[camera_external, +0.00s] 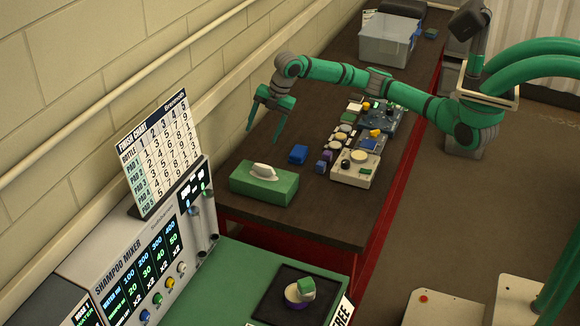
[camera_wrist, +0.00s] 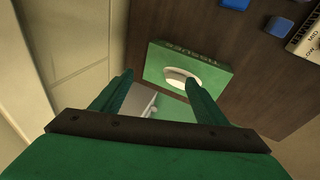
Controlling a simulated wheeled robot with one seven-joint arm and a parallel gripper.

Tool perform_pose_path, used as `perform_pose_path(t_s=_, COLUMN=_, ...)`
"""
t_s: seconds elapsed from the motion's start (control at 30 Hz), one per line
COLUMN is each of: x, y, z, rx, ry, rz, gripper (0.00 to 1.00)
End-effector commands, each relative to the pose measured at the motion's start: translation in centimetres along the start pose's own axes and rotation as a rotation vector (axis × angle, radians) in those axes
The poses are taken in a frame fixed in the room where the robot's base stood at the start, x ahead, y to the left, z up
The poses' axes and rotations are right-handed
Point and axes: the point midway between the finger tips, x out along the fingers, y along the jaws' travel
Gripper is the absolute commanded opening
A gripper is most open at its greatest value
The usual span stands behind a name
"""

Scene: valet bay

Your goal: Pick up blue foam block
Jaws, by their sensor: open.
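The blue foam block (camera_external: 298,154) lies on the dark table, just behind the green tissue box, apart from it. In the wrist view a blue block (camera_wrist: 235,3), apparently the same one, is cut off by the top edge. My gripper (camera_external: 264,127) is open and empty, pointing down above the table on the wall side, to the left of and higher than the block. In the wrist view its green fingers (camera_wrist: 158,80) are spread with nothing between them.
The tissue box (camera_external: 264,183) stands at the table's near end. A clear bin (camera_external: 388,52) is at the far end. The wall (camera_external: 130,65) runs along the left.

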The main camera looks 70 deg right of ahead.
Motion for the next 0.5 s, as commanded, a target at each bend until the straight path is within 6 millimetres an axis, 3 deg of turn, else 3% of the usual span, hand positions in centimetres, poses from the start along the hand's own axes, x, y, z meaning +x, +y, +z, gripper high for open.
perform_pose_path(t_s=0.03, x=0.7, y=-1.7, z=3.8, rx=0.018, ry=-0.045, rz=-0.058, gripper=0.67)
perform_pose_path(t_s=0.1, x=1.3, y=-4.2, z=7.8, rx=0.031, ry=-0.09, rz=-0.138, gripper=0.67)
perform_pose_path(t_s=0.2, x=1.8, y=-7.1, z=12.0, rx=0.046, ry=-0.134, rz=-0.23, gripper=0.67)
perform_pose_path(t_s=0.33, x=2.0, y=-9.3, z=14.8, rx=0.058, ry=-0.158, rz=-0.298, gripper=0.67)
perform_pose_path(t_s=0.5, x=3.5, y=-10.4, z=15.7, rx=0.061, ry=-0.164, rz=-0.317, gripper=0.67)
